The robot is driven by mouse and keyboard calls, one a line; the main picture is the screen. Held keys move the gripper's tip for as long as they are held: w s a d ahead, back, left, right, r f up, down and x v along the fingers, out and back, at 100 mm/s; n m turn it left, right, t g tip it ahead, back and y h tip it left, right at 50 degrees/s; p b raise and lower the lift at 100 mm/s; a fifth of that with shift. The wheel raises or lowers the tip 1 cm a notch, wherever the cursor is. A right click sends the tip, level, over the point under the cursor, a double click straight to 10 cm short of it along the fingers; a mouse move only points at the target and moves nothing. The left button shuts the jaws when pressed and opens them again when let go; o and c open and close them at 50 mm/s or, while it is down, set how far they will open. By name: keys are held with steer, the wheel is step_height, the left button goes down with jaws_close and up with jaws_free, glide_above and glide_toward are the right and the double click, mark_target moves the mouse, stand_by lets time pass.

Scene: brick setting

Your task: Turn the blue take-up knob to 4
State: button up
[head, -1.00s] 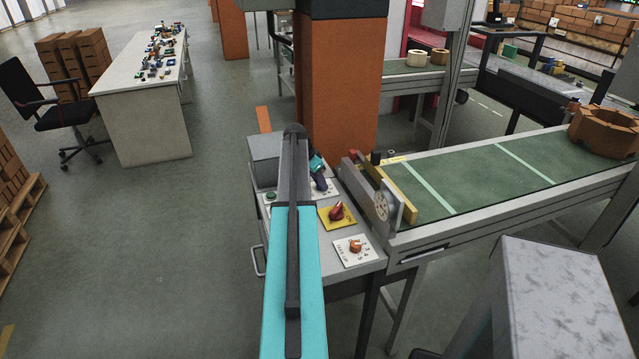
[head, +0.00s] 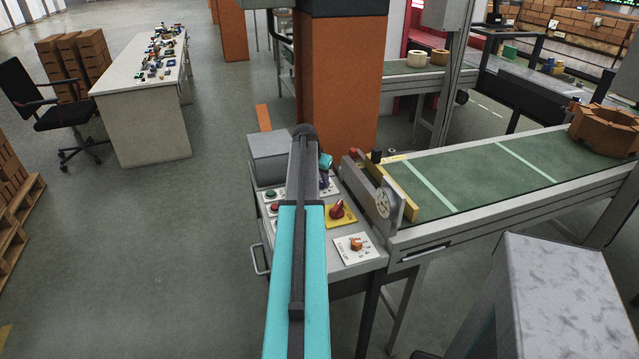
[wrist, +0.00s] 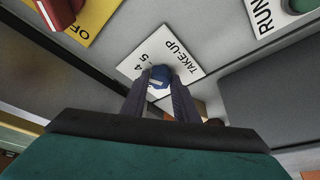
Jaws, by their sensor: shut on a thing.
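The blue take-up knob (wrist: 160,77) shows in the wrist view on a white plate (wrist: 187,68) marked TAKE-UP, with the figures 4 and 5 readable at its left. My gripper (wrist: 160,84) has one finger on each side of the knob and is shut on it. The fingers hide part of the plate, so other figures and the knob's exact setting cannot be read.
The control desk also has a red knob on a yellow plate (head: 340,212), an orange knob on a white plate (head: 355,245), and green (head: 272,194) and red (head: 274,207) buttons. A grey box (head: 268,157) stands at its back. A conveyor (head: 470,178) adjoins at right.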

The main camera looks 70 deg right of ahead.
steer(key=shift+s+d+r+n+t, duration=0.15)
steer(key=shift+s+n+t, duration=0.15)
steer(key=shift+n, duration=0.7)
steer(key=o, duration=1.1)
steer(key=shift+d, duration=0.1)
steer(key=shift+c, duration=0.2)
steer(key=shift+w, duration=0.1)
steer(key=shift+a, duration=0.2)
steer(key=b+v, duration=0.2)
steer(key=v, duration=1.1)
steer(key=shift+a+r, duration=0.15)
steer(key=shift+r, duration=0.1)
